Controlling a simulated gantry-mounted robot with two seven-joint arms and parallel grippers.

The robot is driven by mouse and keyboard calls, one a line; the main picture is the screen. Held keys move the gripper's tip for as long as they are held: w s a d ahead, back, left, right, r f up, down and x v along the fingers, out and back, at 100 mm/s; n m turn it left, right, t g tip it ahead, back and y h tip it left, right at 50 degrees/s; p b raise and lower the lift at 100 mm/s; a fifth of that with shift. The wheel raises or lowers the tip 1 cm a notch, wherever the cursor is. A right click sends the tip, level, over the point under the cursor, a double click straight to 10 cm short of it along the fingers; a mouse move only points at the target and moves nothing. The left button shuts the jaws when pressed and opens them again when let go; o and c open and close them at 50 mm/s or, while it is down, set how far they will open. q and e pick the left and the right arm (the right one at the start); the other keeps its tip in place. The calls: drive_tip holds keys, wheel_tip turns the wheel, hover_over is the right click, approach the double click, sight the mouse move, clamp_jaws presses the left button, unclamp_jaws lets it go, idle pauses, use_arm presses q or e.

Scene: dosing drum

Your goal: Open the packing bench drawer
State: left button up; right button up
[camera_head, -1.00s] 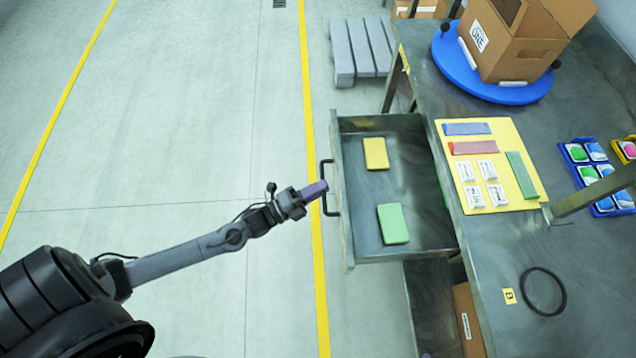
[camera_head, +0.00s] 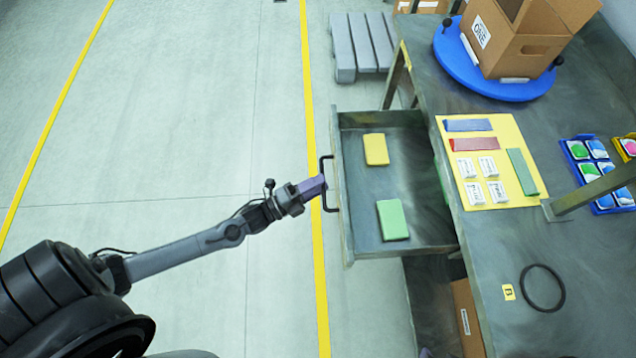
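The packing bench drawer (camera_head: 413,250) stands well out from the left side of the bench (camera_head: 405,60). Inside it lie a yellow block (camera_head: 376,149) and a green block (camera_head: 392,219), apart from each other. The black bar handle (camera_head: 325,185) is on the drawer's left front face. My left gripper (camera_head: 319,185) reaches in from the left, with its purple fingers at the handle. From this view I cannot tell whether the fingers are closed around the bar. My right gripper is not clearly in view.
A cardboard box (camera_head: 520,45) sits on a blue turntable (camera_head: 462,78) on the bench. A yellow mat (camera_head: 507,190) carries coloured strips and white packets. A black ring (camera_head: 556,300) lies near the front. A grey pallet (camera_head: 343,50) stands on the floor; the floor to the left is clear.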

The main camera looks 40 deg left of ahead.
use_arm(q)
drive_tip(key=p+v, duration=0.1)
drive_tip(key=v, duration=0.9)
drive_tip(key=shift+p, duration=0.3)
drive_tip(key=shift+s+a, duration=0.1)
drive_tip(key=shift+s, duration=0.05)
drive_tip(key=w+d+r+n+g+y+p, duration=0.1)
drive_tip(key=w+d+r+n+y+p, duration=0.25)
drive_tip(key=r+n, duration=0.3)
drive_tip(key=w+d+r+n+g+y+p, duration=0.25)
drive_tip(key=d+r+n, duration=0.2)
drive_tip(key=r, duration=0.25)
drive_tip(key=s+a+f+n+g+y, duration=0.1)
drive_tip(key=s+f+n+g+y, duration=0.1)
drive_tip(key=s+n+g, duration=0.8)
drive_tip(key=s+r+p, duration=0.2)
drive_tip(key=r+p, duration=1.7)
drive_tip(key=s+r+g+p, duration=0.1)
drive_tip(key=s+r+p, duration=0.1)
drive_tip(key=r+p, duration=1.6)
drive_tip(key=shift+r+m+p, duration=0.4)
drive_tip(key=shift+r, duration=0.1)
